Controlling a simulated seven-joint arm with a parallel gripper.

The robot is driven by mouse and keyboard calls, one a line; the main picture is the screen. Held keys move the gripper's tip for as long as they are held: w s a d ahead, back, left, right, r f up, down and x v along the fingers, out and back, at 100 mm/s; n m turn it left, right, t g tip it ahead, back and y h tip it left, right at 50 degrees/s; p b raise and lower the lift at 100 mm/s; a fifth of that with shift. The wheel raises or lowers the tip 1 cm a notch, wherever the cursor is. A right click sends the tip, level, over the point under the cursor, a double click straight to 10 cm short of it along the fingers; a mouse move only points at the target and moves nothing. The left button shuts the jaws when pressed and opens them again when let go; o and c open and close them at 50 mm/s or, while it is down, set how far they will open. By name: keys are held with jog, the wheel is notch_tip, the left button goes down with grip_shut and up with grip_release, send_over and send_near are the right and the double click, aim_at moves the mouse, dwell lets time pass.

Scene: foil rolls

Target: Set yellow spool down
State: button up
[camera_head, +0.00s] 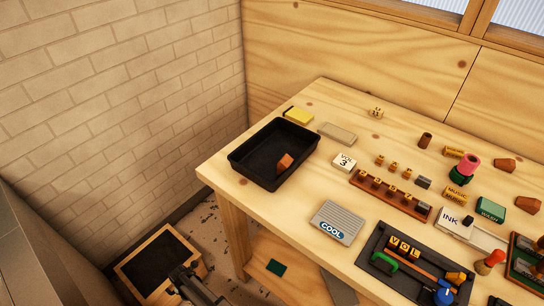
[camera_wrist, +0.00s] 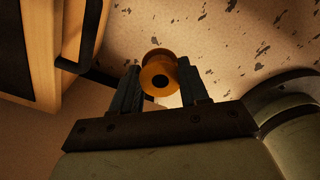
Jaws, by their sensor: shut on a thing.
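In the wrist view my gripper (camera_wrist: 160,88) is shut on the yellow spool (camera_wrist: 158,66), an orange-yellow flanged roll with a dark centre hole. The spool sits between the two dark fingertips, with speckled floor behind it. In the head view only a dark part of my gripper (camera_head: 187,280) shows at the bottom edge, in front of the right side of a wooden floor box with a dark inside (camera_head: 128,272). The spool cannot be made out in the head view.
The wooden table (camera_head: 222,172) carries a black tray (camera_head: 240,157) with an orange-brown block (camera_head: 285,162), a grey COOL box (camera_head: 337,222) and several stamps and blocks. A brick wall (camera_head: 110,90) stands at left. A wooden edge (camera_wrist: 45,45) and dark bar fill the wrist view's left.

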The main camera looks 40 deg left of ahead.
notch_tip(320, 180, up, 77)
jog(key=w+m, duration=0.6)
jog(key=w, duration=2.3)
jog(key=w+d+m, duration=0.3)
jog(key=w+d, duration=0.3)
jog(key=w, duration=0.7)
jog(key=w+d+m, duration=0.2)
jog(key=w+d, duration=0.4)
jog(key=w, duration=0.7)
jog(key=w+d+m, duration=0.6)
jog(key=w+d, duration=1.6)
jog(key=w+d+m, duration=0.2)
jog(key=w+d, duration=0.4)
jog(key=d, duration=0.5)
jog(key=w+d+m, duration=0.2)
jog(key=w+d, duration=0.3)
jog(key=d, duration=0.6)
jog(key=shift+w+d+f, duration=0.1)
jog(key=shift+f, duration=3.8)
jog(key=shift+w+f, duration=0.1)
jog(key=shift+f, duration=3.8)
jog(key=shift+f, duration=0.1)
jog(key=o, duration=1.1)
